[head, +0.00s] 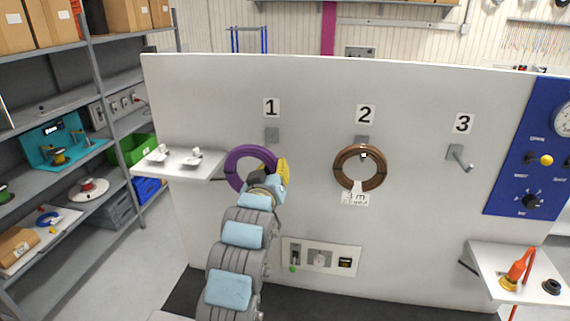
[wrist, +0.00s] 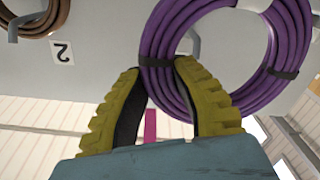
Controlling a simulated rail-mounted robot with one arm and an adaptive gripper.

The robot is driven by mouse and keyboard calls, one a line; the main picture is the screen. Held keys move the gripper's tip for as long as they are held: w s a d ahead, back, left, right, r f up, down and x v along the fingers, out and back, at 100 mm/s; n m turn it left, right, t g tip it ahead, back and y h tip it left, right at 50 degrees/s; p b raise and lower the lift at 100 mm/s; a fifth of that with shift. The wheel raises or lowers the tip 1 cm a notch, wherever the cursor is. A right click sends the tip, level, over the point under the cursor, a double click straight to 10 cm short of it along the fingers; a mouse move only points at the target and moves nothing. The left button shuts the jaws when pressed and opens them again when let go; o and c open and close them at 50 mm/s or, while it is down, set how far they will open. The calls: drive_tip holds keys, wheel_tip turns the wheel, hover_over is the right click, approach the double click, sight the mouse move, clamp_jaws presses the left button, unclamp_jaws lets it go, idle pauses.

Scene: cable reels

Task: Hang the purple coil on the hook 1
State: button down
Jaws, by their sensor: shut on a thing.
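The purple coil (head: 233,165) is upright in front of the white panel, below and slightly left of the hook 1 plate (head: 272,134). My gripper (head: 281,172) is at the coil's right side, its yellow fingers shut on it. In the wrist view, the fingers (wrist: 160,68) close on the purple coil's (wrist: 290,35) near rim, and black ties band the coil. A grey hook end (wrist: 192,42) shows within the coil's opening. I cannot tell whether the coil rests on the hook. The number 1 label (head: 271,107) is above.
A brown coil (head: 342,168) with a tag hangs on hook 2, right of the purple one. Hook 3 (head: 460,158) is bare. A small white shelf (head: 185,172) with cups juts out at left. A switch panel (head: 320,257) is below.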

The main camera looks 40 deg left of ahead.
drive_tip(key=f+x, duration=0.2)
drive_tip(key=x, duration=1)
drive_tip(key=shift+w+f, duration=0.15)
drive_tip(key=shift+w, duration=0.2)
idle(1.2)
drive_tip(key=shift+a, duration=0.1)
drive_tip(key=shift+c, duration=0.9)
unclamp_jaws()
drive_tip(key=shift+f, duration=0.1)
drive_tip(key=shift+s, duration=0.1)
